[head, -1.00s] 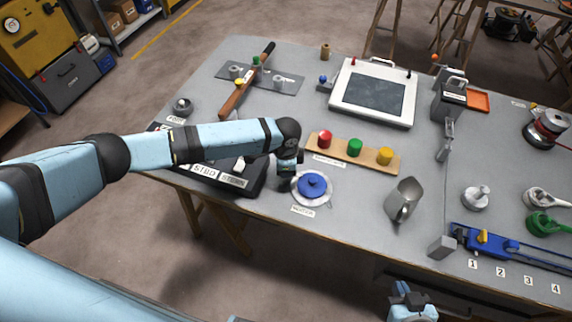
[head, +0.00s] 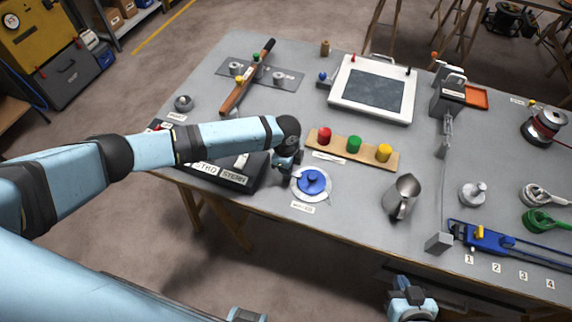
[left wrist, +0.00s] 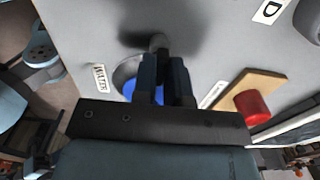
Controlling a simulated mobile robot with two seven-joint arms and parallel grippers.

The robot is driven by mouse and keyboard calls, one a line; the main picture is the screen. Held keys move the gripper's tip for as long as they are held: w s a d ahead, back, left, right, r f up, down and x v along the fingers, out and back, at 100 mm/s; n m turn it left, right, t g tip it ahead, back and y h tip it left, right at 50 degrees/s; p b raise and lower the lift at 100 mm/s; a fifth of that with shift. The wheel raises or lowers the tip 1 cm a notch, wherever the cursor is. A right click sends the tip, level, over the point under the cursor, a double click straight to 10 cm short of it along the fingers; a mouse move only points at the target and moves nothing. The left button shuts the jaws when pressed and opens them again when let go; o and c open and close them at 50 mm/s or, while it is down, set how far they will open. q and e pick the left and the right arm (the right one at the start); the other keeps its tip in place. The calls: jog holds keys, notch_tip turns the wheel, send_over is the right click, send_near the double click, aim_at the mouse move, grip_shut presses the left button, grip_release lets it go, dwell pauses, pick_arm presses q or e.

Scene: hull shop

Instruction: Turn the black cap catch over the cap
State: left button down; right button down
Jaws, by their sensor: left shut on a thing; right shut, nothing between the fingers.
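The blue cap (head: 312,181) sits on a round white plate (head: 298,192) near the table's front edge. It also shows in the left wrist view, partly behind the fingers (left wrist: 129,89). My left gripper (head: 285,170) is just left of the cap, low over the table, and its fingers (left wrist: 163,62) are shut on a small dark part. This part is at the cap's edge, where the black cap catch is; the fingers hide most of it, and its angle cannot be told. My right gripper (head: 412,303) is shut and empty, below the table's front edge.
A wooden strip (head: 368,156) with red, green and yellow knobs lies behind the cap. A metal jug (head: 402,196) stands to the right. A black labelled box (head: 240,178) is under my left forearm. Bare table lies between cap and jug.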

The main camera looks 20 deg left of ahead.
pick_arm(q)
jog(key=c, duration=1.2)
grip_release()
jog(key=shift+o, duration=0.2)
notch_tip(320, 180, up, 14)
jog(key=b, duration=0.1)
